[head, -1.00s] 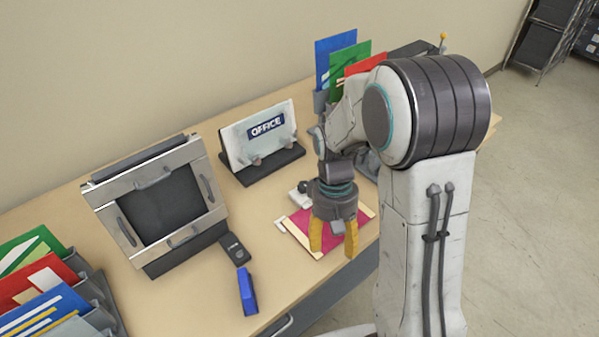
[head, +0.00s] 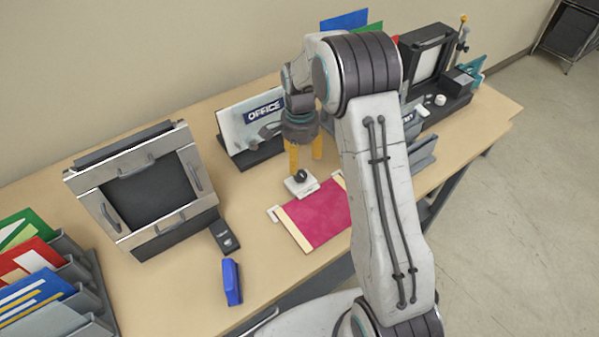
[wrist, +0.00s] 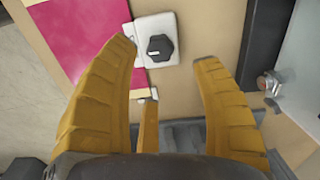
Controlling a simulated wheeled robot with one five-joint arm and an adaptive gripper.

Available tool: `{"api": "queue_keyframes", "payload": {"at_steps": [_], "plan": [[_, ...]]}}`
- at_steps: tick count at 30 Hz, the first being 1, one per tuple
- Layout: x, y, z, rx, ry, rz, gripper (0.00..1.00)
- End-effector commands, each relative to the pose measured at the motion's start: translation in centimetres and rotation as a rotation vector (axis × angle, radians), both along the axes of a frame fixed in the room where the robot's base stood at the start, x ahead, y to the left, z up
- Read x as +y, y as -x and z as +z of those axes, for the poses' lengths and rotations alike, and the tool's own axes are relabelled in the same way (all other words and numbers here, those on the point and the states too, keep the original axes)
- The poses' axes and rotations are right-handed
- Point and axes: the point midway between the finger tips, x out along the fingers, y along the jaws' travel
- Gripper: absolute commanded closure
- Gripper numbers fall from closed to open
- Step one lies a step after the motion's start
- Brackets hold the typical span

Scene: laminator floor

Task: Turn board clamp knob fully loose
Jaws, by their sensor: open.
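A black knob (head: 300,176) sits on a small white block (head: 304,188) at the far edge of a magenta board (head: 322,214) with pale side strips. In the wrist view the black knob (wrist: 160,47) shows between my fingertips, with its white block (wrist: 139,28) beside the magenta board (wrist: 80,35). My gripper (wrist: 165,54) is open and empty in the wrist view. I cannot tell its exact height over the knob.
An OFFICE sign (head: 252,116) on a dark stand is close behind my gripper; its metal fitting (wrist: 268,84) shows at the right in the wrist view. A framed panel (head: 150,190), black device (head: 224,236) and blue stapler-like object (head: 231,281) lie left. Front table middle is clear.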

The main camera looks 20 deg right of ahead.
Motion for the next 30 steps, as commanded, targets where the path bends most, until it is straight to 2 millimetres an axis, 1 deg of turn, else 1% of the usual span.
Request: {"api": "queue_keyframes", "payload": {"at_steps": [3,7,21,27,30], "plan": [[0.0,0.0,-0.1,0.0,0.0,-0.069,0.41],[0.0,0.1,-0.7,0.003,0.0,-0.101,0.41],[0.0,0.1,-6.0,0.004,0.0,-0.103,0.41],[0.0,0.1,-7.2,0.002,0.0,-0.103,0.41],[0.0,0.0,-7.4,0.001,0.0,-0.103,0.41]]}}
